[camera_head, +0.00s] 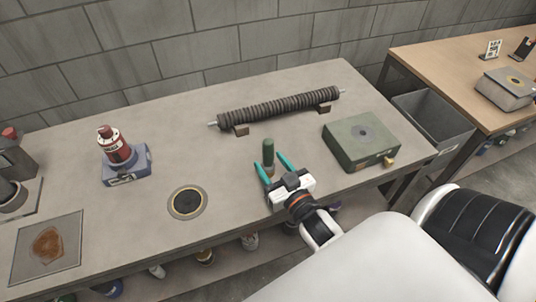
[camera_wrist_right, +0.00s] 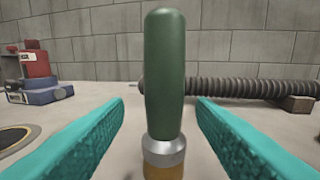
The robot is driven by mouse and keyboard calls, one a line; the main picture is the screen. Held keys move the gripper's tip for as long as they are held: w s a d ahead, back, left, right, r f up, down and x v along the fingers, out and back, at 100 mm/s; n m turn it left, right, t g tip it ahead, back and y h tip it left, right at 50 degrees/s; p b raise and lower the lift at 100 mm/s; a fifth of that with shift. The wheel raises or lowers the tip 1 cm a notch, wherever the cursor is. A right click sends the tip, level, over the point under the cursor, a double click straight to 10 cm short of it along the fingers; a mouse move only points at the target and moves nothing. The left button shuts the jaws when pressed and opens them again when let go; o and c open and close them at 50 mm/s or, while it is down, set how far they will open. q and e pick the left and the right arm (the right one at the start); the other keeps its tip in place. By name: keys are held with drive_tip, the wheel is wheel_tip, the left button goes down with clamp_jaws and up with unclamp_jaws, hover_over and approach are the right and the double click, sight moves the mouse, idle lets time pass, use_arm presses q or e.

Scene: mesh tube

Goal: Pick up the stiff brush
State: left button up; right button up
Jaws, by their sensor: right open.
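The stiff brush (camera_head: 268,153) stands upright on the workbench, its green handle up. In the right wrist view the brush handle (camera_wrist_right: 165,75) is large and near the middle, with a silver collar and a brownish part below; its lower end is cut off by the frame. My right gripper (camera_head: 273,169) is open, with its two teal fingers on either side of the brush. In the right wrist view the gripper (camera_wrist_right: 161,115) shows gaps between both fingers and the handle. My left gripper is not in view.
A dark coiled tube (camera_head: 280,107) lies on two supports behind the brush. A green box (camera_head: 361,140) stands to the right. A red bottle on a blue base (camera_head: 126,169) and a black round disc (camera_head: 187,202) are to the left. A grey bin (camera_head: 433,117) stands beyond the bench.

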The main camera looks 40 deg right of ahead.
sight(264, 153)
drive_tip(key=w, duration=0.4)
drive_tip(key=shift+w+d+p, duration=0.25)
drive_tip(key=shift+d+p, duration=0.05)
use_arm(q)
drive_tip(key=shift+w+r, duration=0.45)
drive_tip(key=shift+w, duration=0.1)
use_arm(e)
drive_tip(key=shift+c, duration=0.3)
